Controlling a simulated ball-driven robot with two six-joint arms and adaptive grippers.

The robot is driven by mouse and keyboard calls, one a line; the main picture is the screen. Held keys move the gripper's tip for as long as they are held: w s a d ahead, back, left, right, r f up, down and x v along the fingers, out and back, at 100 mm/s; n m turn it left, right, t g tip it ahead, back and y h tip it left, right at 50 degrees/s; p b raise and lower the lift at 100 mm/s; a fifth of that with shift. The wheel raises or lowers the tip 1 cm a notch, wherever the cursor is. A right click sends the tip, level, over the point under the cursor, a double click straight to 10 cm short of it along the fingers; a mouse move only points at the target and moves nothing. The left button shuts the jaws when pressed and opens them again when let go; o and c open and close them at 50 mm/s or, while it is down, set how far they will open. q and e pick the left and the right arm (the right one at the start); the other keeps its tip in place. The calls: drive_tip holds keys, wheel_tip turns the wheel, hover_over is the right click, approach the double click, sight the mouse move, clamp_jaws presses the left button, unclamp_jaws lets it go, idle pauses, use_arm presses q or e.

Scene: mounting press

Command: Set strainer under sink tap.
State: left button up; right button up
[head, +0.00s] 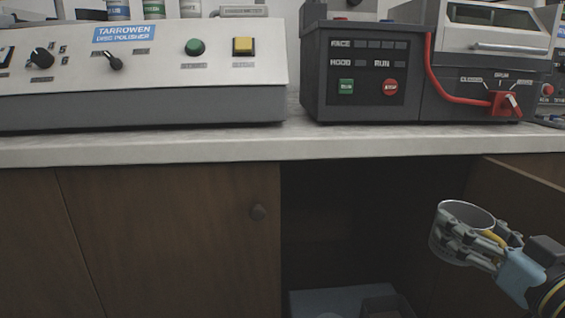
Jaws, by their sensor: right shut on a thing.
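My right gripper (462,240) is at the lower right, shut on a round, grey, cup-shaped metal piece, the strainer (467,213). The strainer's open rim faces up and is slightly tilted. The fingers cover part of its near side. The gripper holds it in front of the open cupboard, below the counter's front edge. No sink or tap is in view. My left gripper is not in view.
The counter (260,148) runs across the view. A disc polisher (140,75) and a dark press unit (375,65) stand on it. A cupboard door (525,195) stands open at right; another (170,235) is closed.

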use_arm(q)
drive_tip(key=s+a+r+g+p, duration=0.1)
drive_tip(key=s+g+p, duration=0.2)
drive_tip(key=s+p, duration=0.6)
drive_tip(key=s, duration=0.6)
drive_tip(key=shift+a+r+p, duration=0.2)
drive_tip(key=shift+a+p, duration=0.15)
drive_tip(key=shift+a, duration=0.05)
use_arm(e)
drive_tip(key=s+a+r+n+y, duration=0.1)
drive_tip(key=s+a+r+y, duration=0.1)
drive_tip(key=r, duration=0.5)
drive_tip(key=s+a+r+n+g+y, duration=0.1)
drive_tip(key=s+a+r+y, duration=0.1)
drive_tip(key=r, duration=0.5)
drive_tip(key=s+a+r+n+g+y, duration=0.1)
drive_tip(key=s+a+r+n+y, duration=0.1)
drive_tip(key=a+r, duration=0.2)
wheel_tip(320, 180, up, 3)
drive_tip(key=shift+s+a, duration=0.15)
drive_tip(key=shift+a, duration=0.1)
drive_tip(key=shift+r, duration=0.1)
